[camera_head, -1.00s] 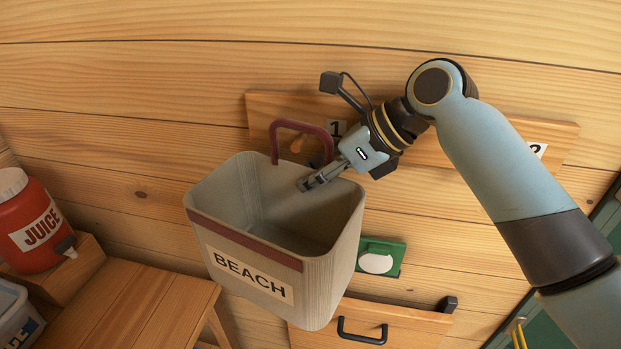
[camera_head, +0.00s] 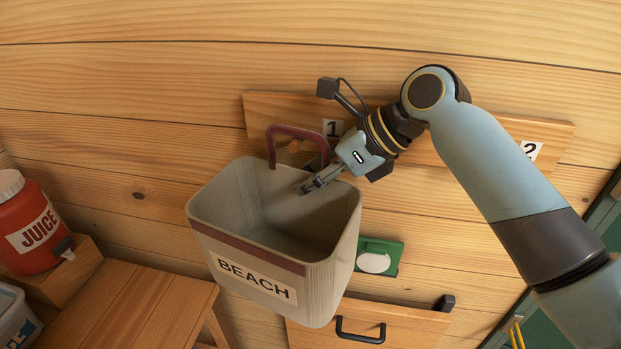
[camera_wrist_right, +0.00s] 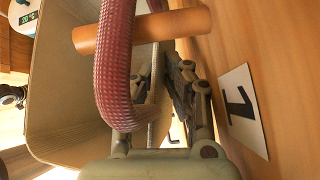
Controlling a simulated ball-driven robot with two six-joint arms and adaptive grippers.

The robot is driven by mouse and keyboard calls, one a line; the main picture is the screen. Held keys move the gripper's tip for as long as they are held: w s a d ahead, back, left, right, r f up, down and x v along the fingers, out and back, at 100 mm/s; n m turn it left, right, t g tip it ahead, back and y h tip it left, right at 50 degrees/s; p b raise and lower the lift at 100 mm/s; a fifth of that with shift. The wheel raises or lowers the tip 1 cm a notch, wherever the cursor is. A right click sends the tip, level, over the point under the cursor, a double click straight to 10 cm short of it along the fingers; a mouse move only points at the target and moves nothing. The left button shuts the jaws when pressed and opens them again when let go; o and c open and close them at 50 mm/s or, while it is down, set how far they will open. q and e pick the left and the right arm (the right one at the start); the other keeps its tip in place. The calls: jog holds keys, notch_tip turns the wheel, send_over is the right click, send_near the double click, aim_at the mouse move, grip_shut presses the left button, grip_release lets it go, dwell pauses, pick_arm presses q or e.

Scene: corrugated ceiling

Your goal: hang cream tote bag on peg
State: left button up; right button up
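My right gripper (camera_head: 310,185) is shut on the bag's back rim, beside the handle's right foot. My left gripper is out of view.
The peg board (camera_head: 460,140) carries number plates 1 (camera_head: 332,128) and 2 (camera_head: 531,150). A red juice jug (camera_head: 30,225) stands at left beside a wooden bench (camera_head: 125,310).

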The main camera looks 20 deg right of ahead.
jog(key=shift+o, duration=1.4)
jog(key=shift+r, duration=0.1)
jog(key=shift+w+r, duration=0.1)
